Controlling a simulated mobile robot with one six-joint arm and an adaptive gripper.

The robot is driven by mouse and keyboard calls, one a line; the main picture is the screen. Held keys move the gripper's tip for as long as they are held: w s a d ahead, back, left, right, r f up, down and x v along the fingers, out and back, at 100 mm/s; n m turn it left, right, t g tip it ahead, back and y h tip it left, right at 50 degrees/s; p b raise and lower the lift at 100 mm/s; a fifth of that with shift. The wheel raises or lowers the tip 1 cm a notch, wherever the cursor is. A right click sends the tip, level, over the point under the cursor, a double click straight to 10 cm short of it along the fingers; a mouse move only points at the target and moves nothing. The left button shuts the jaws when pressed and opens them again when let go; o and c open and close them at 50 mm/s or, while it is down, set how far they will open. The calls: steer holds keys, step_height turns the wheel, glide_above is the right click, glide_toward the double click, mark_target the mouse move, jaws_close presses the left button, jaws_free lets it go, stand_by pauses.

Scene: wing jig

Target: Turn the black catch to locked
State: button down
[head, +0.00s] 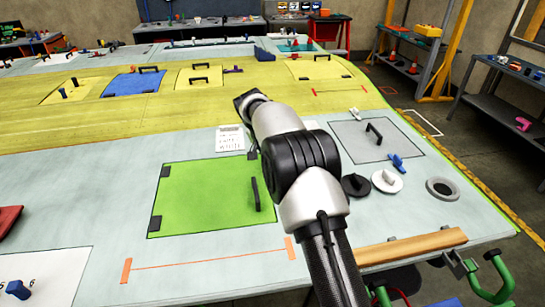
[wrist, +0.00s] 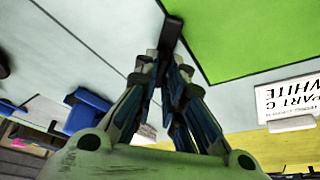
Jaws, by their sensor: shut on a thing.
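The black catch (wrist: 173,30) is a small dark piece at a corner of the green panel (wrist: 250,35) in the wrist view. My gripper (wrist: 164,62) has its two fingertips closed in on the near end of the catch, one on each side. The fingers hide part of the catch. In the head view the green panel (head: 205,198) lies on the pale surface with a black handle (head: 255,194) near its right edge. A small dark piece (head: 252,154) shows at its upper right corner, beside my arm. My arm hides most of the gripper there.
A "PART C WHITE" card (head: 230,138) lies just behind the green panel. To the right are a grey panel (head: 368,141), a blue catch (head: 398,162), a black knob (head: 355,185), a white knob (head: 387,180) and a grey ring (head: 442,189). Bare surface lies left of the green panel.

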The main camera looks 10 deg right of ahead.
steer(key=c, duration=1.7)
jaws_free()
steer(key=shift+f, duration=0.1)
steer(key=v, duration=1.2)
